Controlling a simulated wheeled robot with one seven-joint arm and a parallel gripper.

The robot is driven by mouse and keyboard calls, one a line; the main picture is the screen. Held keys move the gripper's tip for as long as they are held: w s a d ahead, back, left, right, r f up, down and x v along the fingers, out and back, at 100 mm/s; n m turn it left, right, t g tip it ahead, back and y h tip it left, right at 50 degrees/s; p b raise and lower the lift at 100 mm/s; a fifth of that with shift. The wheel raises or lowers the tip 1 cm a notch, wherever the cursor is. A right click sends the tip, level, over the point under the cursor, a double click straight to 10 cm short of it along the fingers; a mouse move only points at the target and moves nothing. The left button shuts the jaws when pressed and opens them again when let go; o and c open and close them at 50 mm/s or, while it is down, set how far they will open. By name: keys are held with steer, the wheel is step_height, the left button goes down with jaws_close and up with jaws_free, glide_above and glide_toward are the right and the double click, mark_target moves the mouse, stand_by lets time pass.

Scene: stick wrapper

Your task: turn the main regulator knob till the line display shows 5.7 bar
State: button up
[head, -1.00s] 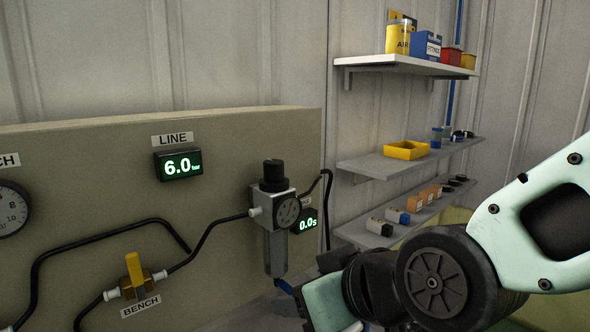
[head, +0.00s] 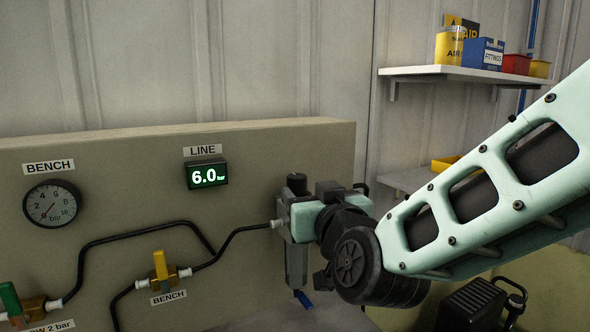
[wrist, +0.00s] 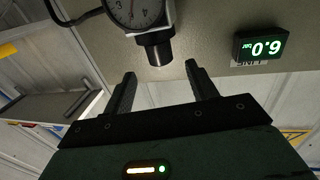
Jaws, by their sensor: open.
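The main regulator (head: 296,262) is on the beige panel, with its black knob (head: 296,182) on top. In the wrist view the picture is upside down. There the knob (wrist: 158,50) hangs below the regulator's dial gauge (wrist: 135,10). My gripper (wrist: 159,72) is open, its two fingers apart on either side of the knob's end, with a gap showing; it does not hold the knob. In the head view my wrist hides much of the regulator. The line display (head: 206,174) reads 6.0 bar, and it also shows in the wrist view (wrist: 264,47).
A green-handled valve (head: 12,303) is at lower left. Wall shelves (head: 455,74) with boxes stand behind my arm.

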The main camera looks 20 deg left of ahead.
mark_target(294, 178)
steer(key=p+x, duration=0.3)
steer(key=x, duration=0.6)
steer(key=shift+w+a+p, duration=0.3)
steer(key=c, duration=1)
